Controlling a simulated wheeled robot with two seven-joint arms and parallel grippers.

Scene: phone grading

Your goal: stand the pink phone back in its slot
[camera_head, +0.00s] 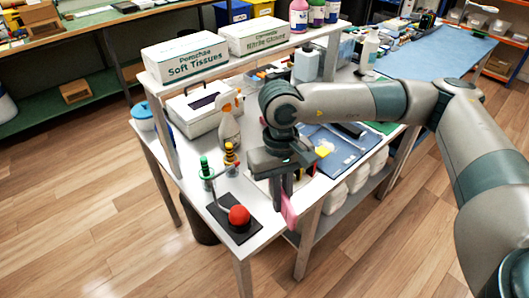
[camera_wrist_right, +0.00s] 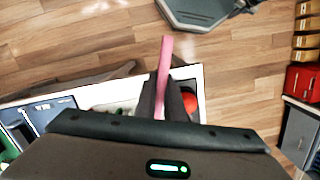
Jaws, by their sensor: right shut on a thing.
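My right gripper (camera_head: 284,187) is over the near edge of the table, pointing down, shut on the pink phone (camera_head: 289,212). The phone hangs below the fingers, seen nearly edge-on, close to the table's front edge. In the right wrist view the pink phone (camera_wrist_right: 164,68) stands out as a thin strip from between the dark fingers (camera_wrist_right: 167,100). The phone's slot cannot be made out; my gripper and wrist cover part of the table behind them. My left gripper is not in view.
A red button on a black base (camera_head: 239,216) stands at the near table corner, left of the phone. A blue mat (camera_head: 340,150) lies to the right.

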